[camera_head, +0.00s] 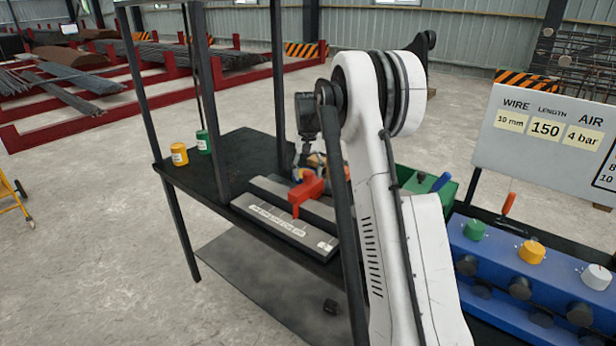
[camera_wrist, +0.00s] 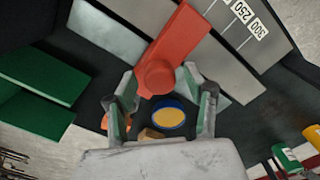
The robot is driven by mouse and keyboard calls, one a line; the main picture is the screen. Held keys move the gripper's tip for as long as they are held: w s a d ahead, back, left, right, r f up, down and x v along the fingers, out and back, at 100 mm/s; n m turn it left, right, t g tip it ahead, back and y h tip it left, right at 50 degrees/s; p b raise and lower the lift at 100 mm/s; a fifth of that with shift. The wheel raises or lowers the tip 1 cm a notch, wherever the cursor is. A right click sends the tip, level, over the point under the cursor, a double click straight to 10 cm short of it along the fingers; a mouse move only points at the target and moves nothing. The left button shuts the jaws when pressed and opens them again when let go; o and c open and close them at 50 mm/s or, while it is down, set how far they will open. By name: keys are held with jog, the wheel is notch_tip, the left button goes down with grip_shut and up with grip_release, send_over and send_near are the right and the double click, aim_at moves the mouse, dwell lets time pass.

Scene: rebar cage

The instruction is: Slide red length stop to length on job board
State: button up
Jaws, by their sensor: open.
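The red length stop (camera_head: 306,190) sits across the grey scale rail on the black bench, its arm over the pale ruler (camera_head: 285,224). In the wrist view the red stop (camera_wrist: 178,48) has a round knob toward my gripper (camera_wrist: 162,82). The open fingertips are either side of the knob; contact cannot be told. The ruler's 250 and 300 marks (camera_wrist: 247,18) show to the right of the stop; which mark the stop is at cannot be read. The job board (camera_head: 545,125) reads wire 10 mm, length 150, air 4 bar.
A yellow can (camera_head: 180,155) and a green can (camera_head: 203,142) stand at the bench's left. A green bin (camera_head: 425,185) is behind my arm. A blue unit with knobs (camera_head: 525,265) is at right. A blue-and-yellow round item (camera_wrist: 169,116) lies below the fingers.

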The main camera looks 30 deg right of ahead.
notch_tip(320, 180, up, 11)
dwell(0.3)
jog(key=shift+f, duration=0.1)
dwell(0.4)
jog(key=s+a+r+n+t, duration=0.15)
jog(key=s+a+r, duration=0.25)
jog(key=s+a, duration=0.55)
jog(key=s+a+r+n+t, duration=0.1)
jog(key=s+a+r+t, duration=0.1)
jog(key=s+a+r, duration=0.55)
jog(key=s+a+f+n+t, duration=0.1)
jog(key=s+a+f, duration=0.3)
jog(key=s, duration=0.3)
jog(key=s+a+f+n+t+b, duration=0.1)
jog(key=s+a+f, duration=0.3)
jog(key=s+a, duration=0.2)
jog(key=s+a+f+n+t, duration=0.1)
jog(key=s+a+f, duration=0.3)
jog(key=s, duration=0.4)
jog(key=shift+s+a+f+t+b, duration=0.3)
jog(key=shift+s+a+f+t, duration=0.1)
jog(key=shift+f, duration=0.15)
